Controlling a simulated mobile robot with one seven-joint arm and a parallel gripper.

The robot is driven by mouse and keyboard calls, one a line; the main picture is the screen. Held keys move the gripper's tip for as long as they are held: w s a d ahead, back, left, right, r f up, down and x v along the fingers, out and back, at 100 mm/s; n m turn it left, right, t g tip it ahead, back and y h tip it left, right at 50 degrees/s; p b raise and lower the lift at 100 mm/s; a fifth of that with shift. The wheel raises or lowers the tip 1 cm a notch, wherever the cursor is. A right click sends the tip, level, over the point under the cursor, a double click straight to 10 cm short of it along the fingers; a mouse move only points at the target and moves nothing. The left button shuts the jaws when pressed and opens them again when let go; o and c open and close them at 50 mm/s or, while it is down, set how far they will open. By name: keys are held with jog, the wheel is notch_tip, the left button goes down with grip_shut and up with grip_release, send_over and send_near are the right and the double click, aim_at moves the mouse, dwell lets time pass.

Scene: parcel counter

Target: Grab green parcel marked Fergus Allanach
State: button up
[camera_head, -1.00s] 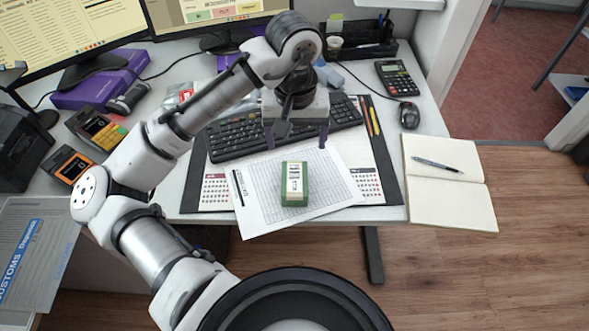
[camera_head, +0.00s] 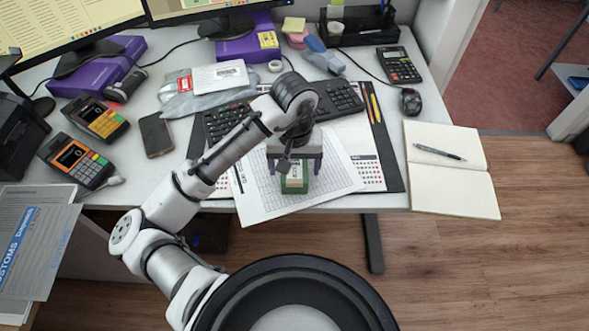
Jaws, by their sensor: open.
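The green parcel (camera_head: 294,185) with a white label lies on a printed sheet near the front edge of the desk. The name on its label is too small to read. My gripper (camera_head: 295,169) points down over the parcel. Its two purple-tipped fingers are open, one to the left and one to the right of the parcel. The gripper body hides the parcel's far part. I cannot tell whether the fingers touch it.
A keyboard (camera_head: 341,97) lies behind my arm. An open notebook (camera_head: 436,190) with a pen (camera_head: 440,152), a mouse (camera_head: 410,101) and a calculator (camera_head: 398,65) are to the right. Card terminals (camera_head: 76,161) and a phone (camera_head: 156,135) are to the left. Purple boxes (camera_head: 97,66) stand at the back.

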jog(key=shift+f, duration=0.35)
jog(key=c, duration=1.2)
jog(key=shift+r, duration=0.15)
